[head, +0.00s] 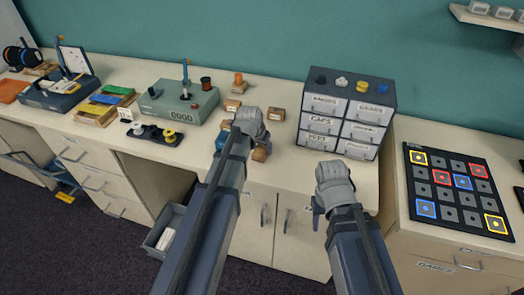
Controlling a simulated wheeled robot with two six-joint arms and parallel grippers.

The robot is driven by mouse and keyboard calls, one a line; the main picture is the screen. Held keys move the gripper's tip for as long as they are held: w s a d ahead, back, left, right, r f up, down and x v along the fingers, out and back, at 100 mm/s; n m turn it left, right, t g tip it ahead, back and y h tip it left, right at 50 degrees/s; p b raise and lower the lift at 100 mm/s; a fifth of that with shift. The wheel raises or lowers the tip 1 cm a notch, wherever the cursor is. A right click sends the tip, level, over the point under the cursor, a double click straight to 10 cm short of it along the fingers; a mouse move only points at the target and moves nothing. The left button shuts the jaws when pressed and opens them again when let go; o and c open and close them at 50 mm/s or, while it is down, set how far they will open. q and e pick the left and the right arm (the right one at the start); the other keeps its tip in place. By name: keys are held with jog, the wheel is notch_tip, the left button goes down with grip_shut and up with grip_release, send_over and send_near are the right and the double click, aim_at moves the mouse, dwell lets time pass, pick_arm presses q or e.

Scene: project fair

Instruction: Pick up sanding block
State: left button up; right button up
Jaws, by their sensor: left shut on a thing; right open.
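My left gripper (250,122) reaches over the worktop of the middle bench. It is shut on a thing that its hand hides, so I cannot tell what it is. Small tan-brown blocks lie around it: one block (277,114) just to its right and another block (232,105) just behind it to the left. I cannot tell which thing is the sanding block. A brown rounded thing (262,152) and a blue thing (222,139) show partly on either side of my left forearm. My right gripper (333,172) is open near the bench's front edge, in front of the drawer cabinet.
A grey drawer cabinet (348,112) stands behind my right gripper. A grey-green box (178,104) with a joystick, a dark holder (152,136) and an orange cup (239,79) stand to the left. A black panel with coloured squares (447,200) lies on the right bench.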

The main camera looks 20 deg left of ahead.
aim_at(261, 149)
pick_arm(q)
notch_tip(261, 149, up, 10)
jog(key=p, duration=1)
pick_arm(e)
notch_tip(261, 149, up, 10)
